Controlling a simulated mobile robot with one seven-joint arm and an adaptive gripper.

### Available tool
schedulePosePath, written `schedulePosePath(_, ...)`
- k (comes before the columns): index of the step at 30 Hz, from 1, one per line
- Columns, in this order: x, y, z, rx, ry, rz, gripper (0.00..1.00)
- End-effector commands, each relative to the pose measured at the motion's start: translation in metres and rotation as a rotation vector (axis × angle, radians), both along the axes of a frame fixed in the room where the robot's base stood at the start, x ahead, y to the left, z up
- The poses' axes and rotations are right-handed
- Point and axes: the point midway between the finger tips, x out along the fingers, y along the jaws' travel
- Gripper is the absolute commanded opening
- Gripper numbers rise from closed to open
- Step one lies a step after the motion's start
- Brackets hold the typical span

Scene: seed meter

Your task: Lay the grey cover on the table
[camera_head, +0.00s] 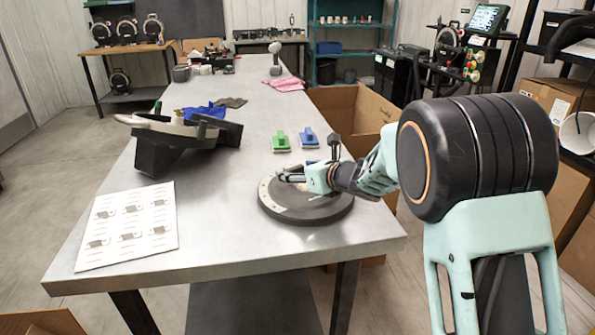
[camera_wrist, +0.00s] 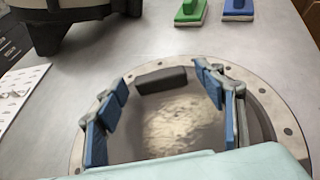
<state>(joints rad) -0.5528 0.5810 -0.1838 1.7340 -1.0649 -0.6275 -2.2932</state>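The grey cover (camera_head: 312,212) is a round, flat disc lying on the metal table, near its right front edge. In the wrist view the cover (camera_wrist: 262,128) fills the lower middle, with holes around its pale rim and a shiny middle. A dark block (camera_wrist: 161,79) stands on its far part. My gripper (camera_head: 289,178) is low over the cover. In the wrist view my gripper (camera_wrist: 162,78) is open, its blue-padded fingers on either side of the block with a gap on both sides. Nothing is held. My gripper hides part of the cover in the head view.
A black machine housing (camera_head: 165,145) stands left of the cover. A printed sheet (camera_head: 128,226) lies at the front left. Green (camera_head: 281,141) and blue (camera_head: 309,138) handled pads are behind the cover. The table (camera_head: 225,235) is bare between sheet and cover.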

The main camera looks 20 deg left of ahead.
Motion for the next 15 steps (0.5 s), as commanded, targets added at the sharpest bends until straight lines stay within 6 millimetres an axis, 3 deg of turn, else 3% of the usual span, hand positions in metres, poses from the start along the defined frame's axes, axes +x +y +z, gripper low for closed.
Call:
schedulePosePath(8, 0.000, 0.000, 0.002, 0.000, 0.000, 0.000, 0.63)
schedulePosePath(15, -0.016, -0.024, 0.014, 0.001, -0.001, -0.003, 0.63)
